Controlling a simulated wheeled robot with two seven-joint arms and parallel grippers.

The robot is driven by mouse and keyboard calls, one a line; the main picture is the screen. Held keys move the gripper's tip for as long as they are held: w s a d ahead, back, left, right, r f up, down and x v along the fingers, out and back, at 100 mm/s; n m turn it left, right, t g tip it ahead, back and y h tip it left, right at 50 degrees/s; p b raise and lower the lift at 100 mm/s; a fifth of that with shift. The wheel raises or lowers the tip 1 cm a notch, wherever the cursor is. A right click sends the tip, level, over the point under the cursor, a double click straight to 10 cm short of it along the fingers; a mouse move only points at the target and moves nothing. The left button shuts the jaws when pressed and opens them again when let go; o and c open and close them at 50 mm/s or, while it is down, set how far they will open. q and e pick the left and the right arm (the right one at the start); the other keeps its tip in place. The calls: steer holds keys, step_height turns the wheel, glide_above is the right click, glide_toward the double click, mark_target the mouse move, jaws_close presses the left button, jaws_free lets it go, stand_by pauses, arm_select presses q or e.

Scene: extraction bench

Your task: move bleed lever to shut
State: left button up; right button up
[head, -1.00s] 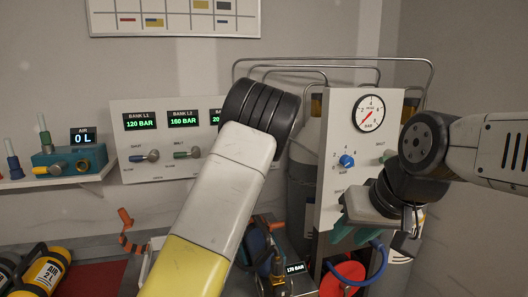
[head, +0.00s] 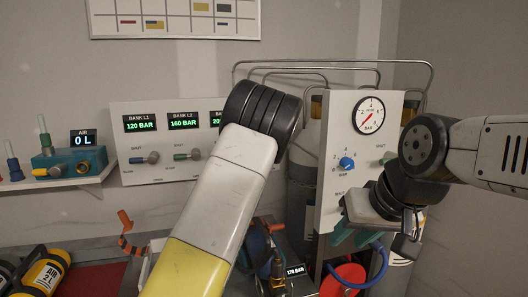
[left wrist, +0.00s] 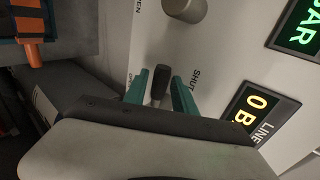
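In the left wrist view a dark lever (left wrist: 159,86) stands on a pale panel, between the two teal fingers of my left gripper (left wrist: 160,92). The fingers are apart, one on each side of the lever, with a visible gap on the left; contact on the right cannot be told. The word SHUT is printed on the panel just right of the fingers. In the head view my left arm hides this gripper and the lever. My right gripper (head: 354,236) is open and empty, in front of the lower part of the gauge panel (head: 332,150).
The left wrist view shows a grey knob (left wrist: 185,8) and a LINE display (left wrist: 251,112) near the lever. In the head view, a bank panel (head: 150,172) with levers is on the wall. A blue hose (head: 381,268) and red reel (head: 343,280) are below my right gripper.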

arm_select(q)
steer(key=v, duration=0.7)
steer(key=shift+s, duration=0.2)
steer(key=shift+r, duration=0.15)
steer(key=s+a+f+n+g+h, duration=0.3)
steer(key=s+a+n, duration=0.4)
steer(key=s+a, duration=0.6)
steer(key=s+d+f+n+g+h, duration=0.1)
steer(key=s+n, duration=0.6)
steer(key=s, duration=2.5)
steer(key=shift+s+d+f+g+h, duration=0.3)
steer(key=shift+s+f+h, duration=0.05)
steer(key=shift+f+h, duration=0.3)
